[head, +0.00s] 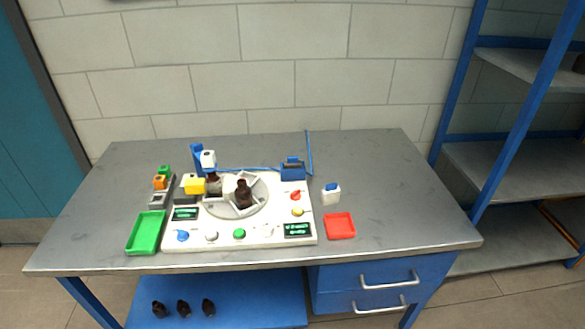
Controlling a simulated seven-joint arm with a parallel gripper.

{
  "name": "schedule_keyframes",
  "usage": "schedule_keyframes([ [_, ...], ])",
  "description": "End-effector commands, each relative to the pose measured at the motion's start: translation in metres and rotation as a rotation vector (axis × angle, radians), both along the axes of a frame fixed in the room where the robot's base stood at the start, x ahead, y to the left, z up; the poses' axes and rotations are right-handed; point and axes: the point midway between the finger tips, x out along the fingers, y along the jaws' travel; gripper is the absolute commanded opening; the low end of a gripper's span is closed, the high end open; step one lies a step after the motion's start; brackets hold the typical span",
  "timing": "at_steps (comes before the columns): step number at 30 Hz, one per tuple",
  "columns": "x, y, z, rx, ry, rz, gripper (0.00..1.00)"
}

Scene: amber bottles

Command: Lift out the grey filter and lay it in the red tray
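A small grey block (157,199), which looks like the grey filter, sits at the near end of a row at the left of the white machine, in front of an orange block (160,182) and a green block (164,169). It is too small to tell how it is seated. The red tray (340,226) lies flat on the table just right of the machine, and it looks empty. My gripper is not in view.
The white machine (170,244) carries brown bottles (244,194), knobs and displays. A green tray (146,232) lies at its left. A white, blue-topped container (332,194) stands behind the red tray. The table's right side (405,195) is clear.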

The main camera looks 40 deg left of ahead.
Motion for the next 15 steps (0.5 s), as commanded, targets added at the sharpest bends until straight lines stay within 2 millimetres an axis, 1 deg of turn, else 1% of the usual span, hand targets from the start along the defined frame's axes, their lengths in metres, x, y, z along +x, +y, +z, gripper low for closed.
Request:
schedule_keyframes([
  [2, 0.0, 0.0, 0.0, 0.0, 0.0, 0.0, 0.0],
  [15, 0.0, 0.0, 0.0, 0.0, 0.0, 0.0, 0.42],
])
